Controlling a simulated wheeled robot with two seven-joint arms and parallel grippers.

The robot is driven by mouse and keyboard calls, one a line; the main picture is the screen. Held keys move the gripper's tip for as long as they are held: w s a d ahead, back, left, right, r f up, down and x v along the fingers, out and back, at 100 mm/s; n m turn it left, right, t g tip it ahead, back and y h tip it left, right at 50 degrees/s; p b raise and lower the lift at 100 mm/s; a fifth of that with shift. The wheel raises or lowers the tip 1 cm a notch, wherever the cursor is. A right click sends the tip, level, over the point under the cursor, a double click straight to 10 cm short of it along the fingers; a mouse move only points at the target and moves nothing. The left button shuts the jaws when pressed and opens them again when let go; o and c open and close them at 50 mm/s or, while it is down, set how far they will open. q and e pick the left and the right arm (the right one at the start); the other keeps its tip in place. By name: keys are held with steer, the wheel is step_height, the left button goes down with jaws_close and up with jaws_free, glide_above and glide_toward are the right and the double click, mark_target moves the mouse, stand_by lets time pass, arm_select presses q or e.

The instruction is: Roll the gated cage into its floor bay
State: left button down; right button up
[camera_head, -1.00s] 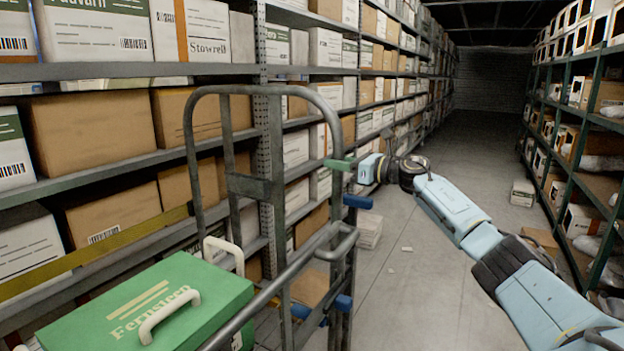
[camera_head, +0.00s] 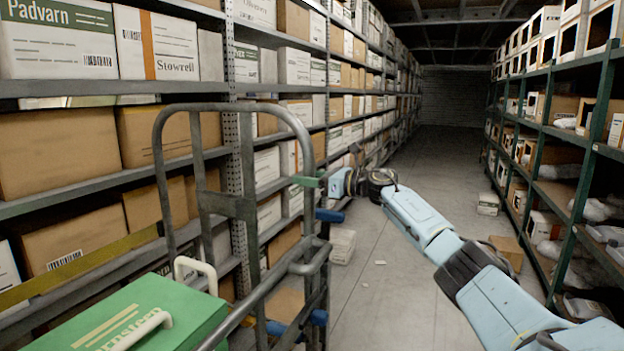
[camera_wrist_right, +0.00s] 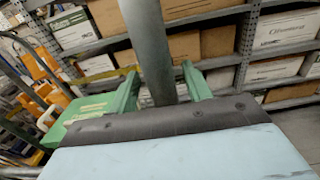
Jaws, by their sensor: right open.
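The gated cage (camera_head: 244,205) is a grey tubular metal frame in the left and middle of the head view, with blue fittings on its right side. A green lidded case (camera_head: 165,312) with white handles sits at its near left. My right gripper (camera_head: 308,182), with green fingers, is at the cage's right upright. In the right wrist view, a grey post (camera_wrist_right: 148,45) runs between the open fingers (camera_wrist_right: 160,88); I cannot tell whether they touch it. The cage's lower part and wheels are out of frame. My left gripper is not in view. No marked floor bay is discernible.
Tall racks of cartons (camera_head: 70,150) stand close behind the cage on the left. A green-framed rack (camera_head: 577,180) lines the right side.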

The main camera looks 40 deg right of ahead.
arm_select(q)
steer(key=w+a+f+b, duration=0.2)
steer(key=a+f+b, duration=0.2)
steer(key=b, duration=0.1)
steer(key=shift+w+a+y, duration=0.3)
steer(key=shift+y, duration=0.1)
arm_select(e)
steer(key=v, duration=1.3)
steer(key=shift+s+d, duration=0.15)
steer(key=shift+s, duration=0.05)
